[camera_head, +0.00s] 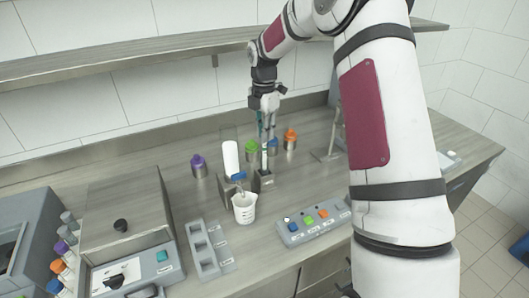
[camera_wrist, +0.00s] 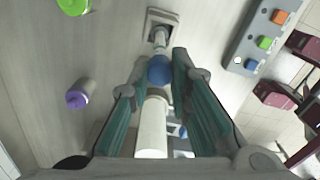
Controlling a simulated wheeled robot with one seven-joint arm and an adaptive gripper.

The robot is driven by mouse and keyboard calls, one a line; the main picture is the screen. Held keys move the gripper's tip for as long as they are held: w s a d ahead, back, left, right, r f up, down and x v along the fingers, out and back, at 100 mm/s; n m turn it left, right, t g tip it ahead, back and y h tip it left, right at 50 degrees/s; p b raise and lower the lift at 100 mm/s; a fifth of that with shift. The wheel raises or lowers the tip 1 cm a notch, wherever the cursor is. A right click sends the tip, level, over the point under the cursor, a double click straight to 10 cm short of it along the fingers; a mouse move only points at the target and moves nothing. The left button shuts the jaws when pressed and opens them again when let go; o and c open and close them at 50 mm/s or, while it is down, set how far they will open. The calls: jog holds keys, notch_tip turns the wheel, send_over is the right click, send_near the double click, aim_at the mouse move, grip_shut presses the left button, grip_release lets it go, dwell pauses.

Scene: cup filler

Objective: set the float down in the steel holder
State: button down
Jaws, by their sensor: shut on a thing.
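The float shows in the wrist view as a blue ball (camera_wrist: 160,70) on a pale stem, between my teal fingertips. My gripper (camera_wrist: 160,66) is shut on it, and in the head view my gripper (camera_head: 265,136) points down from above. The float's pale stem (camera_head: 264,160) hangs below the fingers there. The steel holder (camera_head: 262,183) is a small grey block on the counter directly beneath. In the wrist view the stem's end overlaps the opening of the steel holder (camera_wrist: 152,15). I cannot tell whether it touches the bottom.
A white cylinder (camera_head: 230,158) with a blue valve stands left of the holder, above a white beaker (camera_head: 244,210). Purple (camera_head: 198,166), green (camera_head: 251,158) and orange-capped (camera_head: 290,139) containers stand around. A button panel (camera_head: 300,237) lies in front at right.

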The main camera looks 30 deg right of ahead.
send_over(264, 159)
jog(key=shift+w+d+f+p, duration=0.15)
jog(key=shift+f+p, duration=0.1)
jog(key=shift+f, duration=1.05)
jog(key=shift+w+a+f+p, duration=0.1)
jog(key=shift+f+p, duration=0.1)
jog(key=shift+f, duration=1.25)
jog(key=c, duration=1.5)
grip_release()
jog(key=shift+o, duration=0.2)
